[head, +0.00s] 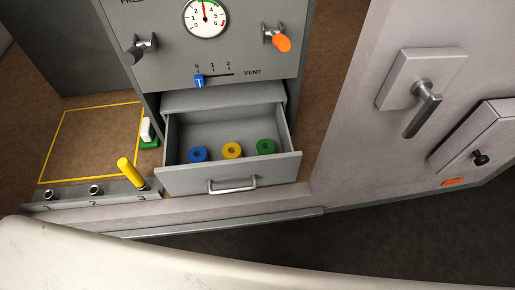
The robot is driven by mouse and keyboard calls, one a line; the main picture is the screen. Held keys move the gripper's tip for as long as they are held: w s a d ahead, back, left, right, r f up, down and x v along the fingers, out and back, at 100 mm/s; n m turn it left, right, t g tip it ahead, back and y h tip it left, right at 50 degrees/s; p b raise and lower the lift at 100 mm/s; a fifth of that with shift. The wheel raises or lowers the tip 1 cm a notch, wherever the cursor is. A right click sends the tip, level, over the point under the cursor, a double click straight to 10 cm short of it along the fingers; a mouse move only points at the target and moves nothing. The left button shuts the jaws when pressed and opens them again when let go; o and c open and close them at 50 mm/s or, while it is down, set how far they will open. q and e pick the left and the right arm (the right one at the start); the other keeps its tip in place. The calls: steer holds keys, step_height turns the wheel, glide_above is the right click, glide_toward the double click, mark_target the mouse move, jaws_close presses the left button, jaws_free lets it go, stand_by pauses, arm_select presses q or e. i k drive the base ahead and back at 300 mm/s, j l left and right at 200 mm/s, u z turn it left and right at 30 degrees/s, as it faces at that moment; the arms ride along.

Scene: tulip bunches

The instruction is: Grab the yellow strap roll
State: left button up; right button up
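The yellow strap roll (232,150) lies in the open grey drawer (292,160), near its front wall. It is a small ring with a dark hole in the middle. A blue roll (198,154) lies to its left and a green roll (265,147) to its right, with small gaps between them. Nothing covers the yellow roll. Neither of my grippers shows in the head view.
The drawer's front has a metal handle (232,185). Above is a grey panel with a gauge (206,17), knobs and a blue slider (199,81). A yellow lever (130,172) stands left of the drawer. A pale wall with a lever handle (423,109) rises on the right.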

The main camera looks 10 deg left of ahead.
mark_target(231, 150)
steer(key=k+j+u, duration=0.3)
steer(key=u, duration=0.2)
steer(key=k+j+u, duration=0.25)
steer(key=j+u, duration=0.25)
steer(key=l, duration=0.1)
